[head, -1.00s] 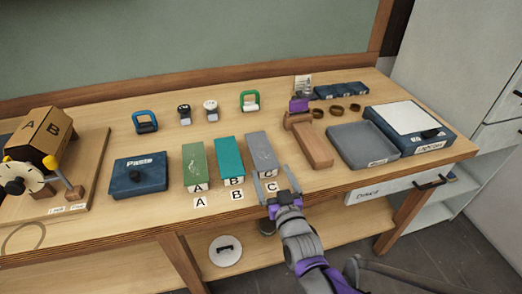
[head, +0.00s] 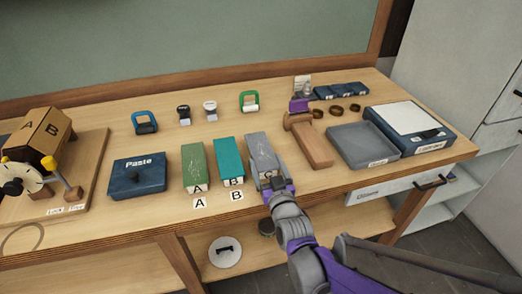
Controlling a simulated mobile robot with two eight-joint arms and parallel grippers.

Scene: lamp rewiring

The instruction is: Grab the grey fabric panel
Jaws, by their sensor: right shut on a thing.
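The grey fabric panel (head: 262,150) is a long grey block with a C label at its near end. It lies on the bench to the right of the teal panel (head: 230,153) and the green panel (head: 194,160). My right gripper (head: 268,178) is at the near end of the grey panel, shut on it. The gripper partly hides that end and the C card in front. The panel appears to rest on the bench still. My left gripper is not in view.
A blue Paste box (head: 138,175) and a wooden A/B device (head: 40,138) are on the left.

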